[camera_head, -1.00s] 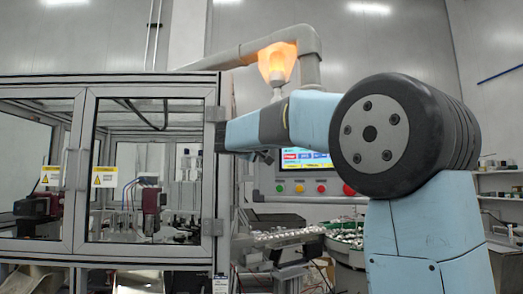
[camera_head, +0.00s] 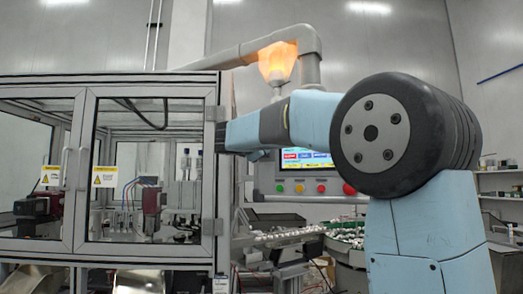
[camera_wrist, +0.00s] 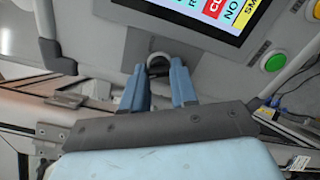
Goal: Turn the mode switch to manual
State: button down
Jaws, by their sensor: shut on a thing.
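The mode switch (camera_wrist: 157,61) is a round dark knob with a light ring on the grey control panel (camera_wrist: 105,28), below the screen in the wrist view. My gripper (camera_wrist: 158,72) has its two blue fingers on either side of the knob, shut on it. The fingers hide parts of the knob's sides, and I cannot read its position or any label. In the head view the panel (camera_head: 263,180) stands behind my arm, which hides the switch and most of the gripper.
A lit screen (camera_head: 305,157) and a row of buttons sit on the panel. A green button (camera_wrist: 274,61) is right of my gripper in the wrist view. A framed glass enclosure (camera_head: 150,255) stands at left, close to my arm. An orange lamp (camera_head: 277,62) is above.

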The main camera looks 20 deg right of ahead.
jog(key=shift+w+a+f+n, duration=0.1)
jog(key=shift+f+n, duration=0.1)
jog(key=shift+n, duration=0.6)
jog(key=shift+f+n, duration=0.2)
jog(key=shift+n, duration=0.6)
jog(key=c, duration=1.1)
grip_release()
jog(key=shift+o, duration=1.1)
jog(key=shift+r, duration=0.2)
jog(key=v, duration=1.3)
jog(key=shift+s+a, duration=0.2)
jog(key=shift+s, duration=0.05)
jog(key=shift+f, duration=0.1)
